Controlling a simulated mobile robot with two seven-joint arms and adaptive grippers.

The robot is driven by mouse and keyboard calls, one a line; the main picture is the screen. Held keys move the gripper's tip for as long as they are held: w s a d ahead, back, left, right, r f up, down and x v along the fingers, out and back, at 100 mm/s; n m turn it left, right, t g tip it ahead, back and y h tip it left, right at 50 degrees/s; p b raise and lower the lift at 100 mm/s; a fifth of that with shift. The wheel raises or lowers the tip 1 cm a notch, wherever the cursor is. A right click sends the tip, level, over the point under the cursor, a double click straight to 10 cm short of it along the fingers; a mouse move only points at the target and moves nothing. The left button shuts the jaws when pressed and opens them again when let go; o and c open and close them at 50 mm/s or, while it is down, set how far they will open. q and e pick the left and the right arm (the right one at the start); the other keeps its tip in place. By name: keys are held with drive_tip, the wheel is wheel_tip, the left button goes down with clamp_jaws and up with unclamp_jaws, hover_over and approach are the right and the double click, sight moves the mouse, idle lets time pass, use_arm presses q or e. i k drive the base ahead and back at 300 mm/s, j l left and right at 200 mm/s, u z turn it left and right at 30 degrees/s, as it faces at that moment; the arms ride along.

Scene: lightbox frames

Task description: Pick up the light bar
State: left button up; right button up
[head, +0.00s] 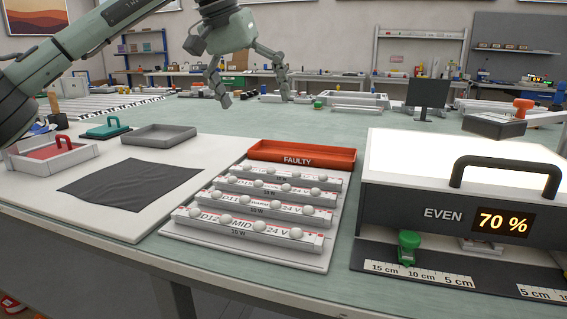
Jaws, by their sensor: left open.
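Several white light bars with round bulbs lie in parallel rows on a pale rack board (178,237) in the middle foreground. The front light bar (262,233) reads MID, 24 V and 10 W. Behind it is a second light bar (262,211), marked 24 V. Further light bars (275,188) lie behind, partly covered by those in front. My left gripper (256,99) hangs open and empty above the table, higher than the bars and towards the back. My right gripper does not show.
A red FAULTY tray (303,154) sits behind the bars. A lit lightbox (455,160) showing EVEN and 70 % stands right, with a green clamp (408,246) before it. A dark cloth (130,187), grey tray (160,136) and box with red handle (50,155) lie left.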

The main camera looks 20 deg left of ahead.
sight(295, 239)
drive_tip(key=k, duration=1.5)
